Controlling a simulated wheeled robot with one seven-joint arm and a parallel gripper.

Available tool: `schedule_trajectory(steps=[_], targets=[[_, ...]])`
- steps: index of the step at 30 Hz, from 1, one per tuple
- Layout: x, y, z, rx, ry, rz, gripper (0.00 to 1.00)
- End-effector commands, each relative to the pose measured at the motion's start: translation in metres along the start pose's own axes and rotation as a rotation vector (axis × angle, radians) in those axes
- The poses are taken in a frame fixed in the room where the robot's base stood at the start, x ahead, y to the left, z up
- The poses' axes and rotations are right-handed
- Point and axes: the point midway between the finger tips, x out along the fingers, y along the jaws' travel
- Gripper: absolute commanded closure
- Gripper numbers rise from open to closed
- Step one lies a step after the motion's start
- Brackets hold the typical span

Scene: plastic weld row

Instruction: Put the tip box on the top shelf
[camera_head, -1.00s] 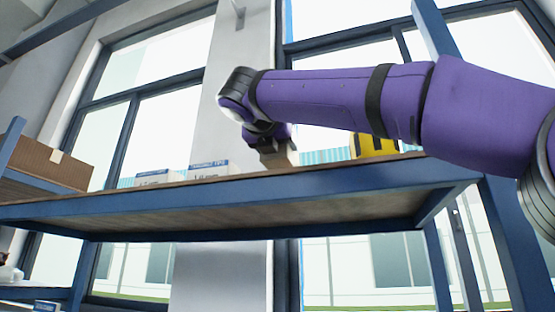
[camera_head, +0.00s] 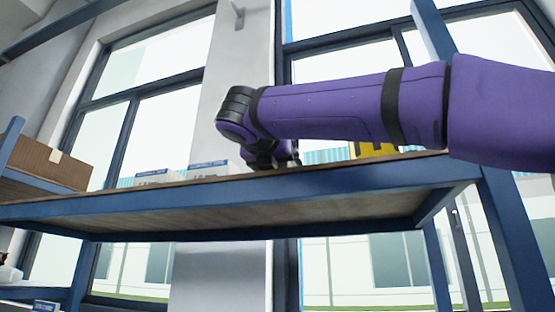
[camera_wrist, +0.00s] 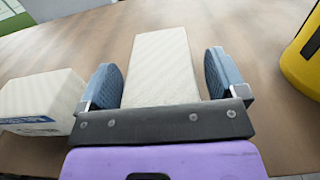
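A plain white box, seen from above and taken for the tip box (camera_wrist: 160,62), lies between my gripper's two blue fingers in the wrist view. My gripper (camera_wrist: 162,78) is open around it. A narrow gap shows at the right finger; the left finger is close to the box or touching it. In the head view my gripper (camera_head: 272,162) is low over the top shelf (camera_head: 330,184), and the box there is hidden behind the gripper and shelf edge.
White boxes with blue labels (camera_head: 208,170) (camera_head: 155,177) stand left of my gripper; one shows in the wrist view (camera_wrist: 42,100). A yellow item (camera_head: 374,149) stands to the right. A cardboard box (camera_head: 45,163) is at far left. The board behind the held space is clear.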

Motion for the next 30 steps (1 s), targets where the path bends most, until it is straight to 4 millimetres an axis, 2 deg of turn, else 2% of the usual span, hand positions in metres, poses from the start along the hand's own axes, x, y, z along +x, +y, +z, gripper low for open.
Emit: schedule_trajectory(steps=[11, 16, 24, 30], targets=[[-0.001, 0.001, 0.003, 0.0, 0.0, 0.001, 0.09], [-0.026, 0.0, 0.004, 0.001, 0.0, 0.003, 0.09], [-0.081, 0.001, 0.003, 0.0, 0.001, 0.004, 0.09], [-0.109, 0.001, 0.003, -0.001, 0.0, 0.002, 0.09]])
